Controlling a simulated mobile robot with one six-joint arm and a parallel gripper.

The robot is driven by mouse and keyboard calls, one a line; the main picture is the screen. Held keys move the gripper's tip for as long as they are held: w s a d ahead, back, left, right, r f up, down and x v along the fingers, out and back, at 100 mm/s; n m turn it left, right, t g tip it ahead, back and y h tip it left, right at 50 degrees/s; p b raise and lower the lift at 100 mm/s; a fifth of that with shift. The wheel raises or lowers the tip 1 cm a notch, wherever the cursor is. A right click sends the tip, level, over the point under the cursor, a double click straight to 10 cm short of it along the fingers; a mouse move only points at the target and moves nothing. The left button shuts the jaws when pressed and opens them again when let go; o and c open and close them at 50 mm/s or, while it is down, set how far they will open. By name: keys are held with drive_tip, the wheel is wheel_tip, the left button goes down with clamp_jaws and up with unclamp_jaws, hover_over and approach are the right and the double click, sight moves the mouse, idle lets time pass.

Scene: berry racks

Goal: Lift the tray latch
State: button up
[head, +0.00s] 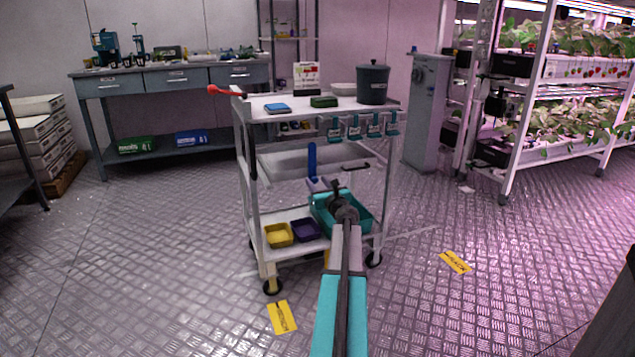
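My arm reaches from the bottom edge toward the white cart (284,222), and its end is in front of the cart's middle. My gripper (320,184) is small and partly hidden by my own wrist, so I cannot tell whether its fingers are open or shut. A blue upright bar (312,158) shows just above it; I cannot tell whether it belongs to my arm or the cart. A clear tray-like panel with a dark handle (357,164) is behind it. I cannot make out a tray latch for certain. A red lever (226,91) sticks out at the cart's upper left.
The cart's lower shelf holds a yellow bin (278,235), a purple bin (305,230) and a teal bin (362,222). A dark pot (373,84) stands on top. Plant racks (515,150) are at right, a workbench (172,82) at back left.

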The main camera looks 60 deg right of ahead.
drive_tip(key=shift+b+x, duration=0.35)
drive_tip(key=shift+x, duration=1.1)
